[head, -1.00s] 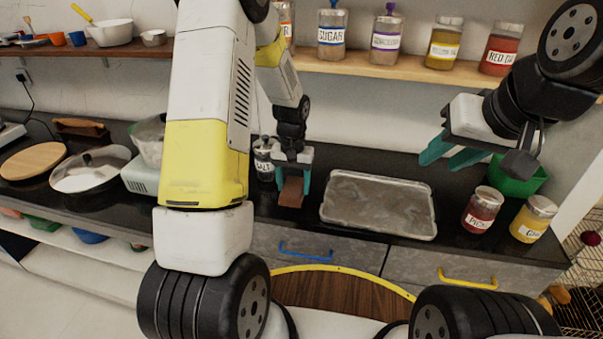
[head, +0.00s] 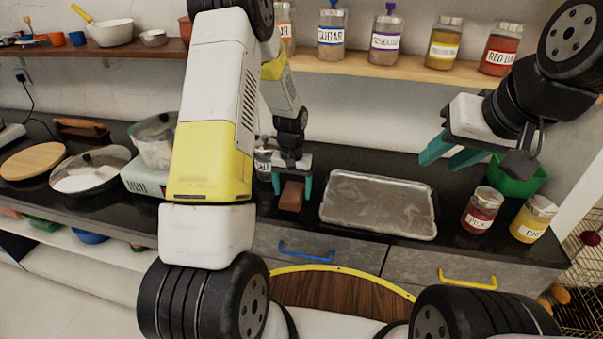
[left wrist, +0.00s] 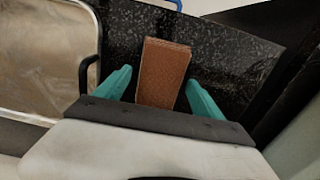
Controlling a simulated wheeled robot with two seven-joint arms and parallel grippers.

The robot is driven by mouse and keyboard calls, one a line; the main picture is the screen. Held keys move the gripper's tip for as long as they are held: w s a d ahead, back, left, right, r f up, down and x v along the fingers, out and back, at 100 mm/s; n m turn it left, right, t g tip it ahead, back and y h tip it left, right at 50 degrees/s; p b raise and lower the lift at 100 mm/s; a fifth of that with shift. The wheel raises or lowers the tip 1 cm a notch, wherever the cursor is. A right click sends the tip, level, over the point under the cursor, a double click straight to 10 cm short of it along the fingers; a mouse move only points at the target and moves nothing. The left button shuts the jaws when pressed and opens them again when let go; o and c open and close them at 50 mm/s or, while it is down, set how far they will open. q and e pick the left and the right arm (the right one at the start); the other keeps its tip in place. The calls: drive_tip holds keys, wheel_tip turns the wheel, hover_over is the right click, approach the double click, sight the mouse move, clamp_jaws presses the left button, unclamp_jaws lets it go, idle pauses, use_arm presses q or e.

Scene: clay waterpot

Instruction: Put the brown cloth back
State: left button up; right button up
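The brown cloth (head: 291,196) is a small, flat, folded-looking brown block at the front of the dark counter, just left of the metal tray. In the left wrist view the cloth (left wrist: 163,72) lies between the teal fingers of my left gripper (left wrist: 160,92), with a visible gap on both sides. In the head view my left gripper (head: 291,186) points down over the cloth with its fingers apart. My right gripper (head: 452,154) is open and empty, raised above the counter to the right of the tray.
The metal tray (head: 378,205) lies right of the cloth. A salt jar (head: 263,160) stands behind my left gripper. A lidded pan (head: 90,170) is at the left.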

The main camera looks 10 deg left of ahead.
sight(293, 192)
use_arm(q)
drive_tip(key=shift+r, duration=0.1)
wheel_tip(293, 192, up, 12)
drive_tip(key=s+r+t+h, duration=0.1)
drive_tip(key=s+r+t, duration=0.1)
drive_tip(key=s+r, duration=0.45)
drive_tip(key=s+r+t, duration=0.1)
drive_tip(key=s+r, duration=0.3)
drive_tip(key=r, duration=0.5)
drive_tip(key=s+d+r+t, duration=0.1)
drive_tip(key=s+r, duration=0.1)
drive_tip(key=s, duration=0.5)
drive_tip(key=s+d+r+t+h, duration=0.1)
drive_tip(key=s+r+t, duration=0.1)
drive_tip(key=s, duration=0.4)
drive_tip(key=shift+v, duration=0.75)
